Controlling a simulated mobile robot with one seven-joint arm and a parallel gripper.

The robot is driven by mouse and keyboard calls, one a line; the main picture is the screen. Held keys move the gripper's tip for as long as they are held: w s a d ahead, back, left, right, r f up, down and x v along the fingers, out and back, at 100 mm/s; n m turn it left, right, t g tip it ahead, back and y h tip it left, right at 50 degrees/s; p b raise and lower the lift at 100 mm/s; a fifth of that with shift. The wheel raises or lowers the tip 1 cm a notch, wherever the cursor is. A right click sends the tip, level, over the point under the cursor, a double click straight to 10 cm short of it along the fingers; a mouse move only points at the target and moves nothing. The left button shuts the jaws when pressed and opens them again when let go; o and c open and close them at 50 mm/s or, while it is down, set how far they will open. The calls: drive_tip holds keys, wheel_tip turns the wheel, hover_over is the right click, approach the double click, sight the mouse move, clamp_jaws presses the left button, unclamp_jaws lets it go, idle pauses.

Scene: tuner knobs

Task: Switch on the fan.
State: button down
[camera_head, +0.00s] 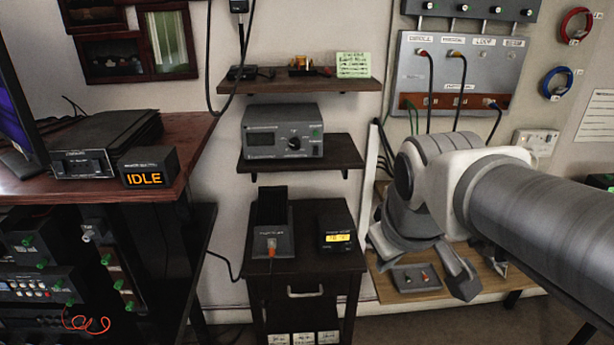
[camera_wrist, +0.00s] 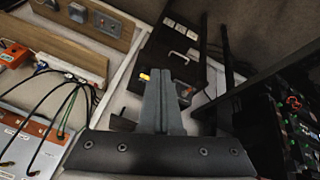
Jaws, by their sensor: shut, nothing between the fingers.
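I cannot make out a fan for certain in either view. A dark panel with an orange-tipped toggle (camera_head: 271,245) sits on the small black cabinet (camera_head: 305,207), with an upright black piece behind it; its label is too small to read. A grey switch plate (camera_head: 415,278) with small toggles lies on the wooden bench at right. My gripper (camera_head: 462,280) hangs over the right of this bench, pointing down. In the wrist view my gripper (camera_wrist: 158,72) has its two grey fingers together, with nothing between them.
A dark box with a yellow display (camera_head: 338,238) stands on the cabinet. A grey instrument with a knob (camera_head: 283,132) is on the shelf above. An IDLE sign (camera_head: 149,168) stands on the left desk. A cabled patch panel (camera_head: 460,75) and a socket (camera_head: 535,142) are on the wall.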

drive_tip(key=w+f+n+b, duration=0.1)
drive_tip(key=w+f+n, duration=0.6)
drive_tip(key=w, duration=0.4)
drive_tip(key=w+f+n+g+b, duration=0.1)
drive_tip(key=w+f+n, duration=0.6)
drive_tip(key=w+f, duration=0.2)
drive_tip(key=shift+w+a+f+y, duration=0.2)
drive_tip(key=shift+w+y, duration=0.1)
drive_tip(key=shift+w, duration=0.6)
drive_tip(key=b, duration=0.4)
approach(339, 258)
drive_tip(key=f, duration=0.1)
drive_tip(key=s+f, duration=0.1)
drive_tip(key=f, duration=0.2)
drive_tip(key=shift+s+f, duration=0.35)
drive_tip(key=shift+f, duration=0.05)
drive_tip(key=shift+w+f, duration=0.15)
drive_tip(key=shift+w, duration=0.4)
drive_tip(key=shift+w+f, duration=0.15)
drive_tip(key=shift+w, duration=1.4)
